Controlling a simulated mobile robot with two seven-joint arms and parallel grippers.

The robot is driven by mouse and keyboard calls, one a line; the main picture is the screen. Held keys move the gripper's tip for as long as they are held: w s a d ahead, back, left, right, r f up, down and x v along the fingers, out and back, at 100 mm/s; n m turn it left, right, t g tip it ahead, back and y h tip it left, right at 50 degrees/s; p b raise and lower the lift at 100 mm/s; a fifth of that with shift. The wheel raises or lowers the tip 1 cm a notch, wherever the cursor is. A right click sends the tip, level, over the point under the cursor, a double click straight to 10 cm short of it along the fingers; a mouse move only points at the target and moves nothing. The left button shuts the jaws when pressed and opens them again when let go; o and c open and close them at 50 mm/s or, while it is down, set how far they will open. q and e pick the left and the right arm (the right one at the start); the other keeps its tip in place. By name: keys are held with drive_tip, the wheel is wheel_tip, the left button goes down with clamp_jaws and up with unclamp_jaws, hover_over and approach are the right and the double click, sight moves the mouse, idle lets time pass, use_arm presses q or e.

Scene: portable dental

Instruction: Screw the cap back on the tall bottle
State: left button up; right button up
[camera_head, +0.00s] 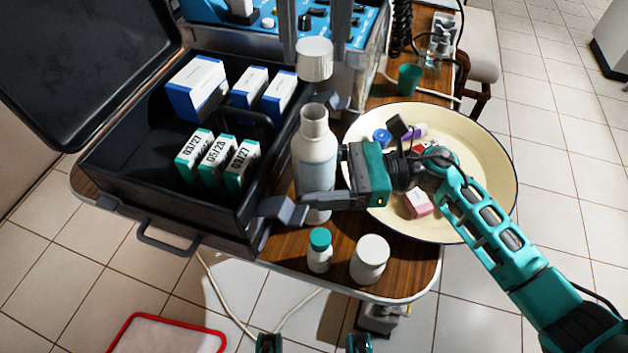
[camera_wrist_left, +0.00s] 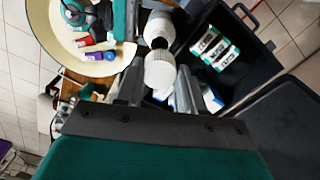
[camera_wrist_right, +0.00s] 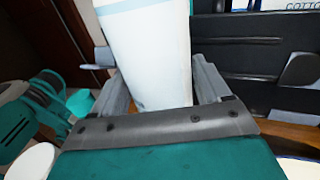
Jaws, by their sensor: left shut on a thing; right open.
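The tall white bottle (camera_head: 314,150) with a pale blue label stands upright at the table's edge beside the black case, its neck uncapped. The white ribbed cap (camera_head: 315,60) is held between the fingers of my left gripper (camera_wrist_left: 158,78), above the bottle's mouth and apart from it. In the left wrist view the cap (camera_wrist_left: 160,70) sits just below the bottle neck (camera_wrist_left: 159,30). My right gripper (camera_head: 312,155) is open, with its fingers on either side of the bottle; the right wrist view shows the bottle (camera_wrist_right: 150,55) between them. Whether they touch it is unclear.
The open black case (camera_head: 140,180) holds several boxes. A cream basin (camera_head: 485,180) with small items lies under my right arm. A small teal-capped bottle (camera_head: 319,250) and a white jar (camera_head: 370,260) stand in front. A green cup (camera_head: 409,78) stands behind.

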sight(314, 77)
drive_tip(key=c, duration=1.2)
use_arm(q)
drive_tip(key=shift+f, duration=2.5)
